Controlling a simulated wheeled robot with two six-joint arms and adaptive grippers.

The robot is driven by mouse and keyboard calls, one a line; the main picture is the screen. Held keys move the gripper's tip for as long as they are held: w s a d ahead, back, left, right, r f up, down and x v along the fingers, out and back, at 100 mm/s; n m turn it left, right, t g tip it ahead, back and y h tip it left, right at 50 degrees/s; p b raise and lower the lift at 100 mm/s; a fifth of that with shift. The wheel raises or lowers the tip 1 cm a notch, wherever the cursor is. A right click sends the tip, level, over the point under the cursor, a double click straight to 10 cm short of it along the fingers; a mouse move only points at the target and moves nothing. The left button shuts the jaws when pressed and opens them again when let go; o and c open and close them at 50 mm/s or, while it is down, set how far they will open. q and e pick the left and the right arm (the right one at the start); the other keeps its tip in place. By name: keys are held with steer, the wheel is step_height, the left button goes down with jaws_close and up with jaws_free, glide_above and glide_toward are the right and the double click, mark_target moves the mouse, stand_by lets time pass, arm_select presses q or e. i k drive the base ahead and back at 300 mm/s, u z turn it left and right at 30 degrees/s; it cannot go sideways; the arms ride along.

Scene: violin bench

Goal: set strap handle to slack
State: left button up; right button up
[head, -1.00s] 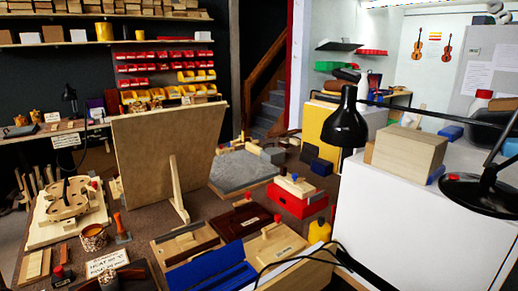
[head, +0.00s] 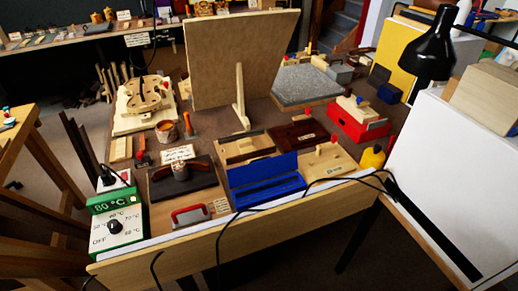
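No label that I can read names the strap handle. A red bar handle (head: 189,214) lies at the front of the bench, beside a small card (head: 222,205), and may be it. Behind it is a dark plate (head: 205,179) with a brown, rounded piece (head: 180,171) on it. I cannot read whether any handle stands at slack. A green control box (head: 115,222) with a black dial and temperature marks stands at the front left corner. Neither of my grippers is in view.
A blue open case (head: 266,182), a wooden box (head: 327,167) and a yellow bottle (head: 372,157) line the bench's front. A tall panel (head: 240,60) stands behind. Black cables hang over the front edge. A white cabinet (head: 450,170) borders the right.

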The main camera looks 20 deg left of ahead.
mark_target(182, 218)
steer(key=u, duration=1.25)
